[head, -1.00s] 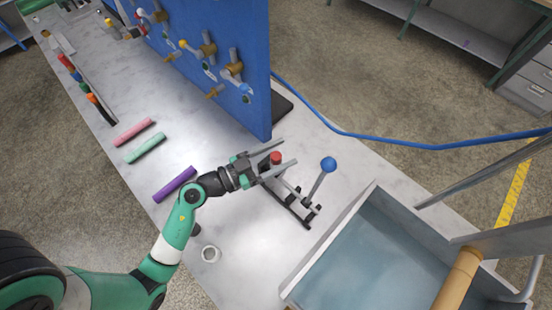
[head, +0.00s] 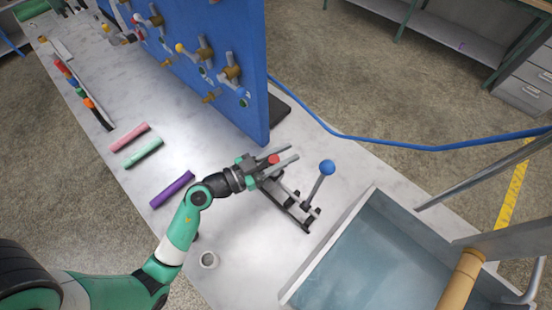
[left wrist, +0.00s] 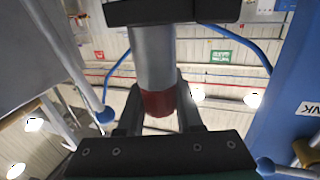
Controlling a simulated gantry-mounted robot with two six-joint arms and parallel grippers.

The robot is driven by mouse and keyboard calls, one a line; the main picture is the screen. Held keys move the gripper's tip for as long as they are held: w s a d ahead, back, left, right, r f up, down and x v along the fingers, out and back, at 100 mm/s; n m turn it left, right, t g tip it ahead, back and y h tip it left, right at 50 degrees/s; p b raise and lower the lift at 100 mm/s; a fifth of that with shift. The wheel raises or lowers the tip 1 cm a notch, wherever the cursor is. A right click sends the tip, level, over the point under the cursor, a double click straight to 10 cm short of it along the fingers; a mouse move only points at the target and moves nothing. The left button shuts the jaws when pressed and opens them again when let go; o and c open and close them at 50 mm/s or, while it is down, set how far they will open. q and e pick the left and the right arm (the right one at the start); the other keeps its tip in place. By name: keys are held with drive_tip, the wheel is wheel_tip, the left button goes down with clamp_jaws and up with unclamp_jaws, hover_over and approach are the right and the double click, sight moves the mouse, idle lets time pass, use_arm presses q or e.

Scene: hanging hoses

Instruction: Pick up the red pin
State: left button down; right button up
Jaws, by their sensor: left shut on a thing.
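The red pin (head: 273,159) stands at the rack by the corner of the blue panel, with its red top between my left gripper's fingers. My left gripper (head: 291,153) is shut on it, reaching in from the left. In the left wrist view the pin (left wrist: 157,103) shows as a grey shaft with a red end, between the dark fingers. The black rack (head: 292,211) lies on the table below; the gripper hides part of it. I cannot tell whether the pin is clear of the rack. My right gripper is not in view.
A blue-knobbed lever (head: 326,168) stands on the rack close right of the gripper. The blue panel (head: 252,110) with valves rises behind. A water-filled basin (head: 372,190) is at right.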

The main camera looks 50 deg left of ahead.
use_arm(q)
wheel_tip(320, 180, up, 10)
drive_tip(key=p, duration=0.8)
drive_tip(key=s+d+f+m+h, duration=0.1)
drive_tip(key=s+d+f+h, duration=0.15)
drive_tip(key=d+f, duration=0.25)
drive_tip(key=s+r+p, duration=0.2)
drive_tip(key=r+p, duration=1)
drive_tip(key=s+r+p, duration=0.1)
drive_tip(key=r+p, duration=1.2)
drive_tip(key=shift+s+a+y, duration=0.15)
drive_tip(key=shift+s+y, duration=0.2)
drive_tip(key=shift+s, duration=0.05)
